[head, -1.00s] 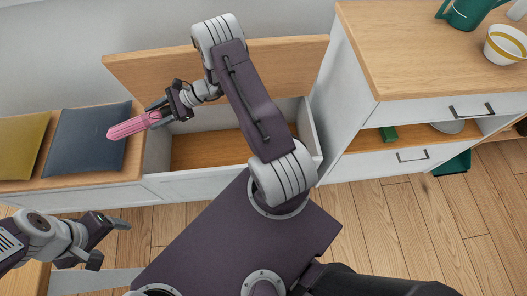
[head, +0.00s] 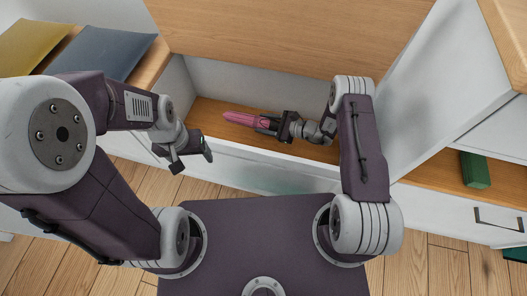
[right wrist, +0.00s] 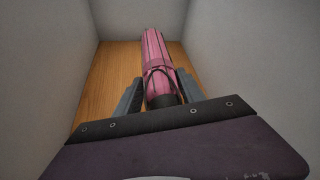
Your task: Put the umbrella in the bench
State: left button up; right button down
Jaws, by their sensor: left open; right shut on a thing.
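The pink folded umbrella (head: 243,119) is in my right gripper (head: 268,122), which is shut on its dark handle end. It also shows in the right wrist view (right wrist: 157,62), between the fingers (right wrist: 148,95) and pointing away over the wooden floor of the compartment. The bench (head: 240,165) stands open, with its wooden lid (head: 280,35) raised at the back. The umbrella is inside the compartment's outline; whether it touches the floor I cannot tell. My left gripper (head: 192,155) is open and empty, in front of the bench's left part.
A dark blue cushion (head: 100,52) and a yellow cushion (head: 32,45) lie on the bench's closed left part. A white cabinet (head: 440,120) stands at the right, with a green box (head: 474,170) on its open shelf. The compartment floor around the umbrella looks clear.

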aim_at(263, 142)
notch_tip(263, 142, down, 11)
jog(key=b, duration=0.7)
jog(key=shift+a+b, duration=0.15)
jog(key=shift+b, duration=0.2)
jog(key=shift+r, duration=0.3)
jog(key=c, duration=1.1)
grip_release()
jog(key=shift+f, duration=0.25)
jog(key=o, duration=0.4)
jog(key=shift+r, duration=0.15)
jog(key=p+v, duration=0.5)
jog(key=v, duration=0.2)
jog(key=shift+r, duration=0.15)
jog(key=shift+s+d, duration=0.15)
jog(key=shift+d, duration=0.1)
